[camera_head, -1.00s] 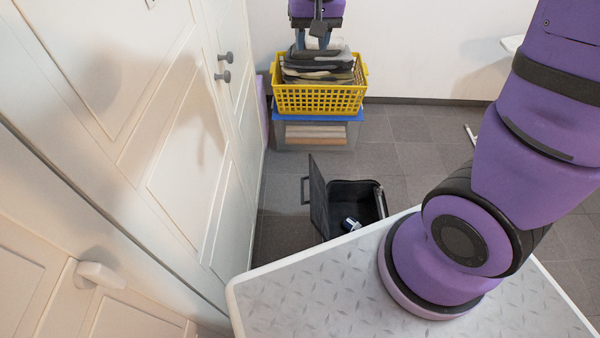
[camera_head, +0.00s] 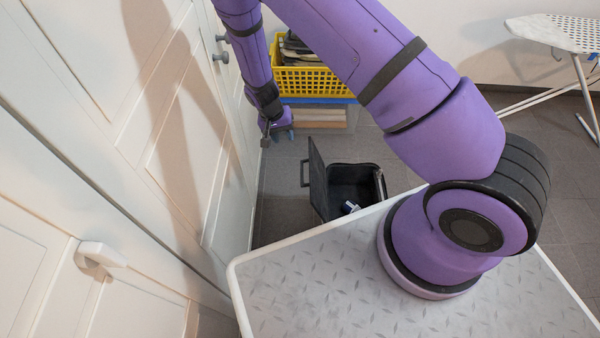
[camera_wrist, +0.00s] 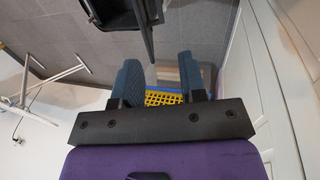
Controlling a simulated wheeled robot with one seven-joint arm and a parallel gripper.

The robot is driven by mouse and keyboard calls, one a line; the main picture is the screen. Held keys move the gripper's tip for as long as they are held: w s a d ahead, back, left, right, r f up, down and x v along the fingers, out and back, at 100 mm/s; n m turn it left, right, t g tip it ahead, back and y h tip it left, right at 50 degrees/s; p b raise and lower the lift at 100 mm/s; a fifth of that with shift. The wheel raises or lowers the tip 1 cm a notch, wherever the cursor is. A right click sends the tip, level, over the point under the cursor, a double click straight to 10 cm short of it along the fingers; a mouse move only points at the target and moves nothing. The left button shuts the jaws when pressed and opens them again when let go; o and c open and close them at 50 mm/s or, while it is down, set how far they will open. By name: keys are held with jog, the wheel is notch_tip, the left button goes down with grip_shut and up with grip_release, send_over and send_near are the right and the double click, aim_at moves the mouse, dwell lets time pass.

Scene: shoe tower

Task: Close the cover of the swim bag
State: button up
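The swim bag (camera_head: 355,177) is a black open-topped box on the floor beyond the light table edge. Its cover (camera_head: 318,180) stands upright on the left side, with a handle facing left. A small blue and white item (camera_head: 350,207) lies inside. My gripper (camera_head: 282,134) is above and behind the cover, to its upper left in the head view, touching nothing. In the wrist view my gripper (camera_wrist: 158,72) has its two blue fingers apart with nothing between them. The cover (camera_wrist: 145,25) and part of the bag (camera_wrist: 112,14) show at the top of that view.
White doors with knobs (camera_head: 220,57) stand close on the left of my arm. A yellow basket (camera_head: 310,80) of folded clothes sits on a blue-lidded box (camera_head: 325,118) behind the bag. An ironing board (camera_head: 560,32) stands far right. Grey floor right of the bag is clear.

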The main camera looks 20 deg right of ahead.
jog(key=h, duration=0.1)
send_near(301, 175)
jog(key=x, duration=0.8)
jog(key=shift+d+f, duration=0.15)
jog(key=shift+f, duration=0.05)
grip_shut()
